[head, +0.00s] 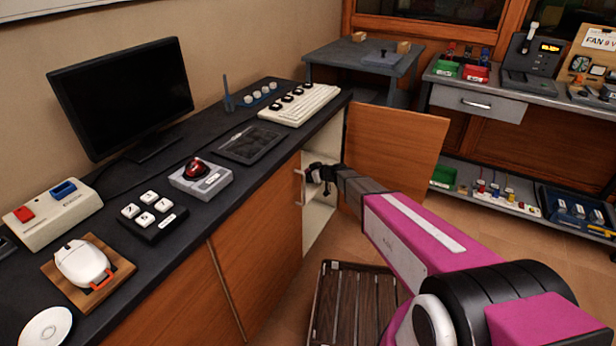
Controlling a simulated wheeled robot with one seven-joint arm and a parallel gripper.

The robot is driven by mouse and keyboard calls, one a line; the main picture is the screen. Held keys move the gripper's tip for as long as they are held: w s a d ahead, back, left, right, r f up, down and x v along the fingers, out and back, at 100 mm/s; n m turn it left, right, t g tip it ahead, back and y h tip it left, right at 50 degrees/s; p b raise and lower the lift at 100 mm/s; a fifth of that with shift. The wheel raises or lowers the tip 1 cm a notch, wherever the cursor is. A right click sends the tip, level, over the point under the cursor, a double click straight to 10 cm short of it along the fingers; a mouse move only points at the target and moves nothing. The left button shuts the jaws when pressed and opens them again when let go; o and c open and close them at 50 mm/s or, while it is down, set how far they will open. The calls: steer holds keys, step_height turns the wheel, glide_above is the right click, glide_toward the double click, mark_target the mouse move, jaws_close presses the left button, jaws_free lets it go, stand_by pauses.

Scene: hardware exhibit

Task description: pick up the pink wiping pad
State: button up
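I cannot make out a pink wiping pad in the head view; the large pink surfaces at the lower right are my own arm. My gripper (316,174) is small and dark in the picture, at the mouth of an open cabinet (318,217) under the dark counter. It is near the counter's front edge and the pale shelves inside. Its fingers are too small and dark to tell whether they are open or shut. Much of the cabinet's inside is hidden by the counter, the closed door and my arm.
An open wooden door (393,150) stands right of the cabinet. A closed door (258,250) with a handle is at its left. A slatted wooden pallet (352,310) lies on the floor below.

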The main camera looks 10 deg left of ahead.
steer(key=c, duration=0.7)
steer(key=shift+r, duration=0.15)
